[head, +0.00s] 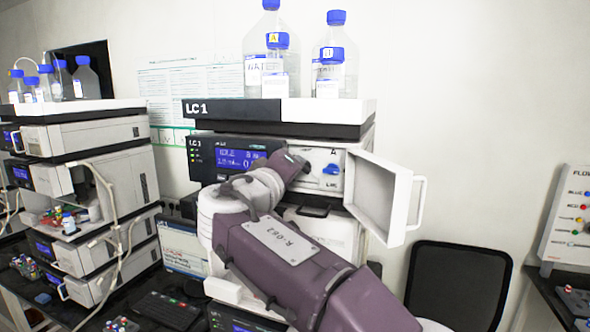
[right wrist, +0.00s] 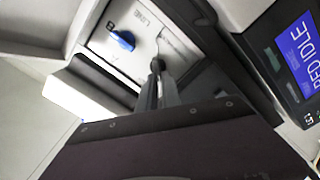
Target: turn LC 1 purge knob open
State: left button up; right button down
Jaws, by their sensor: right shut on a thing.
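The LC 1 stack (head: 235,108) stands in the middle of the head view with its pump module door (head: 382,197) swung open to the right. On the white panel (head: 344,158) behind it is a blue knob (head: 331,169), which also shows in the right wrist view (right wrist: 122,39), apart from my fingers. My right gripper (right wrist: 157,75) reaches the panel beside the blue knob. It is shut on a small dark knob (right wrist: 157,65), mostly hidden by the fingers; I cannot read a label for it. In the head view my right arm hides the fingertips. My left gripper is not in view.
Bottles with blue caps (head: 272,55) stand on top of LC 1. The blue display (head: 238,158) is left of the panel and reads IDLE. Another instrument stack (head: 95,135) stands at left. A black chair (head: 457,285) is at lower right.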

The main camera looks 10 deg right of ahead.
jog(key=n, duration=0.5)
jog(key=shift+a+f, duration=0.1)
jog(key=shift+f, duration=0.2)
jog(key=shift+n, duration=0.4)
jog(key=c, duration=1.6)
grip_release()
jog(key=shift+o, duration=0.3)
jog(key=shift+w, duration=0.15)
jog(key=b+v, duration=0.2)
jog(key=v, duration=0.7)
jog(key=shift+b, duration=0.4)
